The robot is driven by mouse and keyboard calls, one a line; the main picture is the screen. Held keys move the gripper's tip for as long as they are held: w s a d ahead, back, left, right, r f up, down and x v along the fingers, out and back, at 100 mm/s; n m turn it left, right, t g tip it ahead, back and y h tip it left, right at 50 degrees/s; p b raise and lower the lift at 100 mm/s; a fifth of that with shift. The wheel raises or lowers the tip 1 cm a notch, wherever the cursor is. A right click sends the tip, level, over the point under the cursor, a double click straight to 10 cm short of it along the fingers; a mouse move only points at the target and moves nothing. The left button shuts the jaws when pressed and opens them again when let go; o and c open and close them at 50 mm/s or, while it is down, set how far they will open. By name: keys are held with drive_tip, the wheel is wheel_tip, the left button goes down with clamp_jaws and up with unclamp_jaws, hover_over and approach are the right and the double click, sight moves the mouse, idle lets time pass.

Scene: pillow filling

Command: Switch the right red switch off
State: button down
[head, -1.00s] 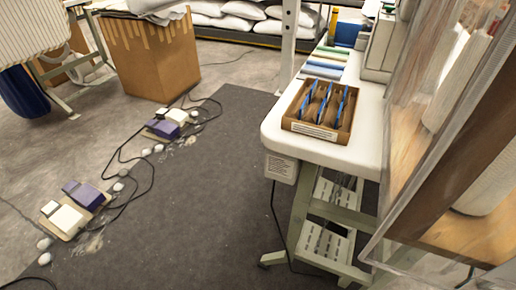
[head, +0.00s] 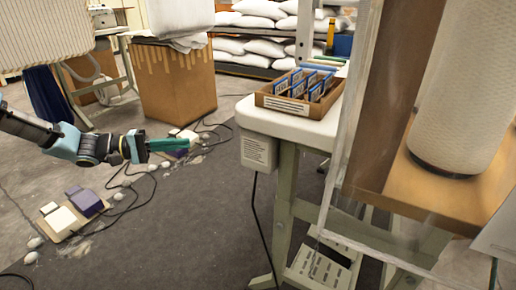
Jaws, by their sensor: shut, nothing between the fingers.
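No red switch can be made out in the head view. My gripper (head: 186,144) reaches in from the left with teal fingers, shut and empty, above the floor. It partly covers the farther foot pedal unit (head: 187,134), which has white and purple pedals. A nearer pedal unit (head: 70,213) with white and purple pedals lies on the floor at the left. A pale labelled box (head: 257,151) hangs under the front corner of the white table (head: 270,122), to the right of my gripper and apart from it.
A cardboard tray (head: 285,103) of blue-edged cards stands on the table. Black cables (head: 127,206) and white tufts lie on the floor. A transparent panel and wooden shelf (head: 478,195) fill the right. A large carton (head: 176,85) stands behind. The dark mat (head: 190,240) has free room.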

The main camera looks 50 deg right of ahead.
drive_tip(key=d, duration=0.1)
drive_tip(key=d+h, duration=0.1)
drive_tip(key=shift+d+r+h, duration=0.3)
drive_tip(key=shift+r, duration=0.05)
drive_tip(key=s+a+p+x, duration=0.1)
drive_tip(key=s+x, duration=0.1)
drive_tip(key=x, duration=1)
drive_tip(key=shift+s+r, duration=0.25)
drive_tip(key=shift+s, duration=0.2)
